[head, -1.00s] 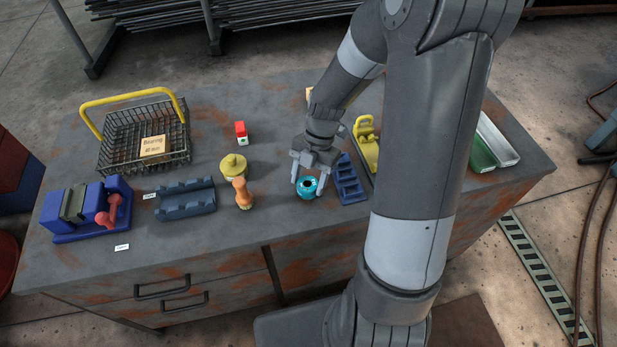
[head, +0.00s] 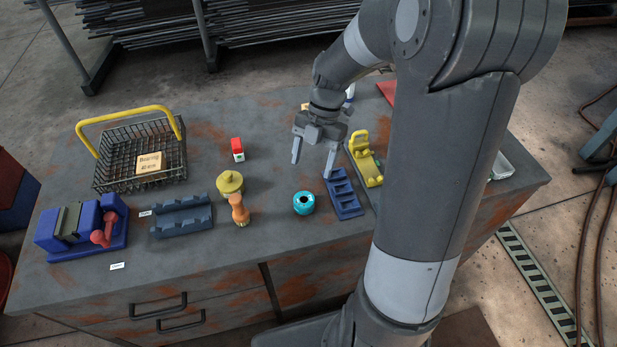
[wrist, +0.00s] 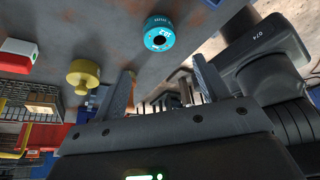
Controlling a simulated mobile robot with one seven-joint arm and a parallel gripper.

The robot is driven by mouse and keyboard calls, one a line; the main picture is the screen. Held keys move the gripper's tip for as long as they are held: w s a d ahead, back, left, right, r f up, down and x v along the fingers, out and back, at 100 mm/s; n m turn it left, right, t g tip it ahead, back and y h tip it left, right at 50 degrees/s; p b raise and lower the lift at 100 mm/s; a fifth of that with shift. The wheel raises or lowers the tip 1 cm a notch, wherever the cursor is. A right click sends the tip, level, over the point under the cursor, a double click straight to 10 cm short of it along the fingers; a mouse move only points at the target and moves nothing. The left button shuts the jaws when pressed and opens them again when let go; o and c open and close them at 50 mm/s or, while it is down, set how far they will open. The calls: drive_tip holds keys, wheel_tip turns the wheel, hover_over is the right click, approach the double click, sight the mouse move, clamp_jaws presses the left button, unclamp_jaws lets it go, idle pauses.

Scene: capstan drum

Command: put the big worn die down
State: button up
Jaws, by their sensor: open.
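The die is a short teal cylinder with a dark hole in its top (head: 304,203). It stands on the grey, rust-stained bench top, just left of a blue slotted rack (head: 343,194). It also shows in the wrist view (wrist: 159,34), with pale markings on its side. My gripper (head: 313,168) is open and empty above and behind the die, apart from it. Its two spread fingers also show in the wrist view (wrist: 165,88), with nothing between them.
A blue V-block cradle (head: 182,216), a yellow knobbed piece (head: 229,183), an orange-handled tool (head: 239,209) and a red-and-white box (head: 237,149) stand left of the die. A wire basket (head: 115,175) and a blue vise (head: 62,238) are farther left. A yellow tool (head: 366,162) stands right.

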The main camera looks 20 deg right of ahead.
drive_tip(key=s+r+m+t+h, duration=0.3)
drive_tip(key=s+r+m+t, duration=0.5)
drive_tip(key=s+r+m, duration=0.7)
drive_tip(key=r+m, duration=0.1)
drive_tip(key=m, duration=1.1)
drive_tip(key=shift+t, duration=0.4)
